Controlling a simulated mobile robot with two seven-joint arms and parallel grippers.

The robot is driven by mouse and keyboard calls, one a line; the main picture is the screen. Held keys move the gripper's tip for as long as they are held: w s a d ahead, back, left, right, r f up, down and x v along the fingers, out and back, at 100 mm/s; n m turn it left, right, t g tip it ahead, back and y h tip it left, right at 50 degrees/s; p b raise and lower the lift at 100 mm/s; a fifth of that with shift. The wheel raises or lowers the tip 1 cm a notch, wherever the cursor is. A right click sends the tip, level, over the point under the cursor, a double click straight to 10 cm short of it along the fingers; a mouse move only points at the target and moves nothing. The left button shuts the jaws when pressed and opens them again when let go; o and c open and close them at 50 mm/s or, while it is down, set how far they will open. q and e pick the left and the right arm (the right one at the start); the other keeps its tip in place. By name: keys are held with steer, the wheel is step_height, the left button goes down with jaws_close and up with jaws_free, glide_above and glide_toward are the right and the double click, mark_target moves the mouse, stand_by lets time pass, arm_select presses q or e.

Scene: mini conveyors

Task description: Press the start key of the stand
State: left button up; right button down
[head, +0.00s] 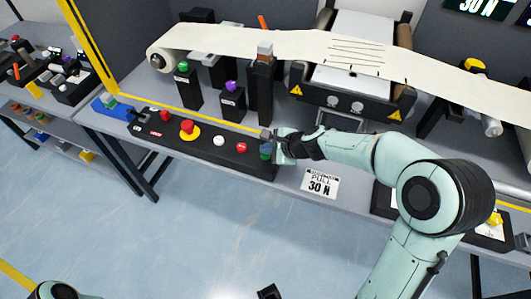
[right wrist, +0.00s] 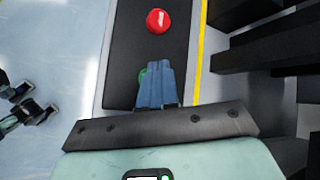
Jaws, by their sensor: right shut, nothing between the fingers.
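The black control stand (head: 205,146) lies along the front edge of the bench, with a row of keys. A green key (head: 265,154) is at its right end, partly hidden by my right gripper (head: 266,147). In the right wrist view the green key (right wrist: 142,76) shows just beside and behind the shut blue fingertips (right wrist: 160,70). The right gripper is shut and empty, directly over this key; I cannot tell whether it touches. A small dark part at the bottom edge of the head view may belong to my left gripper (head: 268,292); its jaws cannot be made out.
A red key (head: 242,147), a white key (head: 218,140) and a red mushroom button on yellow (head: 188,129) sit farther left on the stand. Black posts (head: 261,95) and a paper web machine (head: 350,85) stand behind. A "30 N" label (head: 320,184) lies to the right.

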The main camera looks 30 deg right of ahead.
mark_target(268, 155)
arm_select(q)
steer(key=shift+s+f+b, duration=0.1)
steer(key=shift+f+b, duration=0.25)
steer(key=shift+f, duration=0.05)
arm_select(e)
steer(key=shift+f, duration=0.4)
arm_select(q)
steer(key=shift+r, duration=0.1)
arm_select(e)
steer(key=shift+r, duration=0.1)
arm_select(q)
steer(key=shift+w+r+p, duration=0.25)
steer(key=shift+r+p, duration=0.5)
steer(key=shift+p, duration=0.1)
arm_select(e)
steer(key=shift+r, duration=0.75)
steer(key=shift+r+p, duration=0.55)
steer(key=shift+r, duration=0.1)
step_height(268, 155, up, 4)
steer(key=p, duration=0.3)
arm_select(q)
steer(key=r, duration=0.1)
steer(key=w+r, duration=0.1)
steer(key=r, duration=0.1)
steer(key=w+r, duration=0.1)
steer(key=shift+r, duration=0.4)
arm_select(e)
steer(key=shift+f, duration=0.15)
arm_select(q)
steer(key=shift+s, duration=0.1)
